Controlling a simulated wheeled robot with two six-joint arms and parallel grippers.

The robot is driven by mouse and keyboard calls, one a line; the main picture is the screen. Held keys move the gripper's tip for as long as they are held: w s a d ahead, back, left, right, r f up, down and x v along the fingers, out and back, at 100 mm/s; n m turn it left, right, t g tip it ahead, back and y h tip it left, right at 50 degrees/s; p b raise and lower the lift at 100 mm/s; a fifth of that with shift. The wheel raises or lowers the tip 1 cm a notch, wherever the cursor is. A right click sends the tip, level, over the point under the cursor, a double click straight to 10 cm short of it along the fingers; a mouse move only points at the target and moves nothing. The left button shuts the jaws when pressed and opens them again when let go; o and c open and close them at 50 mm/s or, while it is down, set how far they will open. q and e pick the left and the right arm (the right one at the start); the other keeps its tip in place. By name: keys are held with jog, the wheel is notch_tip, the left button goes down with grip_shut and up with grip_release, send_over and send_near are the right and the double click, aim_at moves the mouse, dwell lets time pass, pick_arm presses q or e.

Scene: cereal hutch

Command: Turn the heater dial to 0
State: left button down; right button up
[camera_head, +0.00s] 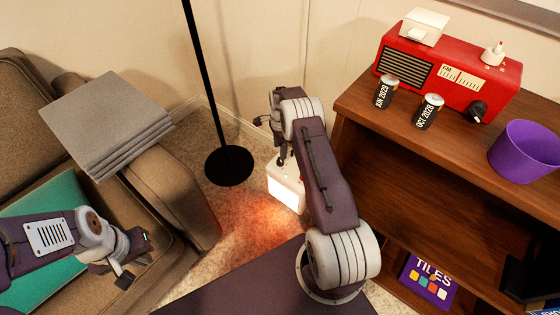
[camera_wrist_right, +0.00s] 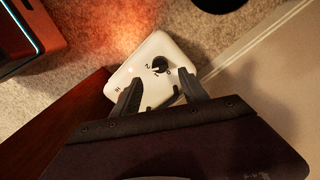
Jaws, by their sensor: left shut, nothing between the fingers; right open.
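The white heater (camera_head: 286,187) stands on the carpet, with an orange glow on the floor in front. The right wrist view shows the heater's top (camera_wrist_right: 150,48) with a small black dial (camera_wrist_right: 160,65) and printed marks around it; the dial's exact setting is too small to tell. My right gripper (camera_wrist_right: 160,77) is open, its two fingers over the heater's top, one on either side of the dial's near side. In the head view my right arm partly hides the heater, and the dial is hard to make out. My left gripper (camera_head: 124,276) is shut and empty by the sofa.
A black lamp base (camera_head: 229,166) with a pole stands left of the heater. A sofa (camera_head: 175,195) with grey folded cloth is at left.

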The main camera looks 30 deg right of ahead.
aim_at(280, 162)
notch_tip(280, 162, down, 7)
jog(key=b, duration=0.3)
jog(key=shift+r, duration=0.1)
jog(key=shift+c, duration=0.3)
grip_shut()
